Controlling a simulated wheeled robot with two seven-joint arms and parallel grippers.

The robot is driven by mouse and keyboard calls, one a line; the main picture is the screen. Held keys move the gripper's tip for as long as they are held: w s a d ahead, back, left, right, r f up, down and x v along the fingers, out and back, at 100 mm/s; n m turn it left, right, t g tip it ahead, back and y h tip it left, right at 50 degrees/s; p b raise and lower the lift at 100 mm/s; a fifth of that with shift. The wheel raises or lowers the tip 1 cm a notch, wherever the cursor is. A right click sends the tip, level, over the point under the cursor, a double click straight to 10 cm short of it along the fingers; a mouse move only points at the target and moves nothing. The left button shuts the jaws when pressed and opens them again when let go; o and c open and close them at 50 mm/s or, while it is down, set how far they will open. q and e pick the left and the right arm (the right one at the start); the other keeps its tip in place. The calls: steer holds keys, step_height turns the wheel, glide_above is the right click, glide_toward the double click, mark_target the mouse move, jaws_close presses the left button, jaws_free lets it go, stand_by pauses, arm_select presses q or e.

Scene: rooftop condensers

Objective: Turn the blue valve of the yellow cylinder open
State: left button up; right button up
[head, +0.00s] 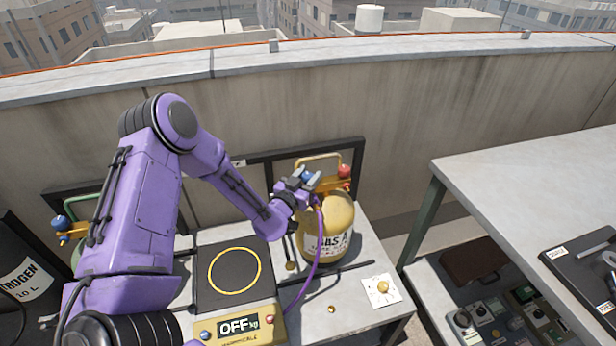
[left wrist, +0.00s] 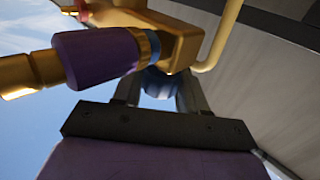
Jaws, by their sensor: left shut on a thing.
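The yellow gas cylinder (head: 330,222) stands upright on the grey bench, with a brass valve block, a red knob (head: 344,171) and a carrying handle on top. My left gripper (head: 302,182) is at the left side of its valve block. In the left wrist view the blue valve (left wrist: 160,84) sits between the two fingers of my left gripper (left wrist: 155,92), which is shut on it. The brass block (left wrist: 185,45) is just beyond the fingers. Most of the blue valve is hidden by the fingers. My right gripper is not in view.
A purple hose (head: 318,240) runs from the cylinder's valve block down beside the scale (head: 210,290), whose display reads OFF. A dark nitrogen cylinder (head: 20,285) stands at far left. A second table (head: 520,190) is at right. A parapet wall (head: 400,100) closes the back.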

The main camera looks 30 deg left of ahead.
arm_select(q)
steer(key=shift+n+y, duration=0.3)
steer(key=shift+y, duration=0.2)
steer(key=n+y+b, duration=0.1)
steer(key=y, duration=0.1)
steer(key=n+g+y, duration=0.1)
steer(key=y, duration=0.1)
steer(key=shift+d+f+n+b, duration=0.1)
steer(key=shift+f+n+b, duration=0.05)
steer(key=shift+n+b, duration=0.25)
steer(key=n+g+y, duration=0.2)
steer(key=y, duration=0.1)
steer(key=n+g+y+b, duration=0.1)
steer(key=n+g+y, duration=0.1)
steer(key=y, duration=0.1)
steer(key=n+g+y+b, duration=0.1)
steer(key=n+g+y, duration=0.2)
steer(key=n+g, duration=0.1)
steer(key=shift+g+b, duration=0.3)
steer(key=shift+n+g+y+b, duration=1)
steer(key=shift+n+g, duration=0.9)
steer(key=shift+g, duration=1.2)
steer(key=o, duration=1)
steer(key=shift+c, duration=0.2)
